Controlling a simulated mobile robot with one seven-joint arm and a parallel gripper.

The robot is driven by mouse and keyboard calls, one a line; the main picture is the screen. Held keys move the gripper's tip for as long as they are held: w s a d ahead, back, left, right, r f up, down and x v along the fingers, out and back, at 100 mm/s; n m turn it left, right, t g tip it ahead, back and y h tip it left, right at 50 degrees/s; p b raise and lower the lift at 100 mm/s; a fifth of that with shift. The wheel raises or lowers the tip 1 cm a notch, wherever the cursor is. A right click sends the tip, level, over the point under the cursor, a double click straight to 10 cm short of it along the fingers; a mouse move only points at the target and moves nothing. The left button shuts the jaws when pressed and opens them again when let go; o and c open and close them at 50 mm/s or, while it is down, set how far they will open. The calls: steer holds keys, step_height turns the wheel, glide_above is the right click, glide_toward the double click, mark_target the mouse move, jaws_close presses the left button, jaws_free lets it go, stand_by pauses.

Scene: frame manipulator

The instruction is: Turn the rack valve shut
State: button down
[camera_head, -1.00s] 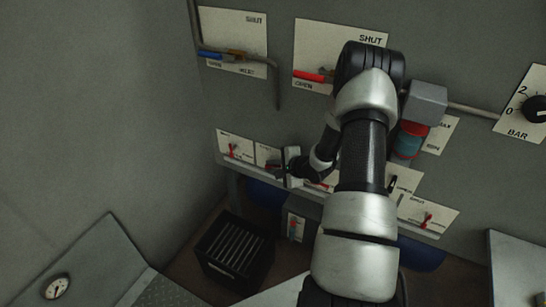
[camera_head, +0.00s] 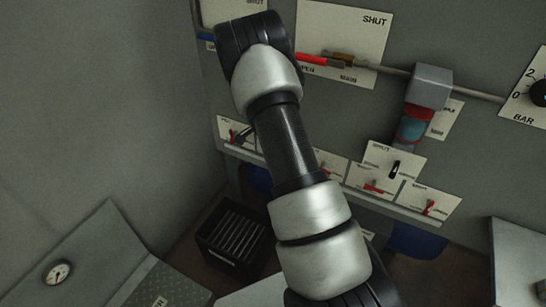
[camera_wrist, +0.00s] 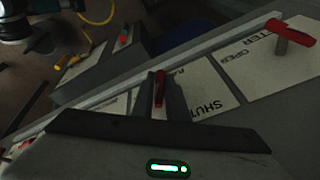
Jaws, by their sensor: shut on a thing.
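My gripper (camera_wrist: 158,97) shows in the wrist view, its two dark fingers shut on a small red lever (camera_wrist: 160,86). Behind the lever is a pale plate (camera_wrist: 198,88) with "SHUT" and letters starting "RA", partly hidden by my gripper. In the head view my arm covers most of this spot. Only a dark bit of the gripper shows beside the leftmost low plate (camera_head: 225,125). The lever's exact angle on its plate cannot be told.
A plate with "OPEN" and a red lever (camera_wrist: 291,32) lies to the right in the wrist view. The upper plate (camera_head: 362,27) bears a red-handled valve (camera_head: 312,60) on a pipe. More levered plates line the ledge. A black crate (camera_head: 233,238) stands on the floor below.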

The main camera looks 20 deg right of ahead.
steer(key=shift+w+g+h+b, duration=0.1)
steer(key=shift+g+h+b, duration=0.5)
steer(key=shift+g, duration=0.2)
steer(key=shift+d+r, duration=0.1)
steer(key=c, duration=2)
jaws_free()
steer(key=p+v, duration=0.1)
steer(key=v, duration=1.6)
steer(key=shift+w+a+p, duration=0.1)
steer(key=shift+a+p, duration=0.1)
steer(key=shift+p, duration=0.2)
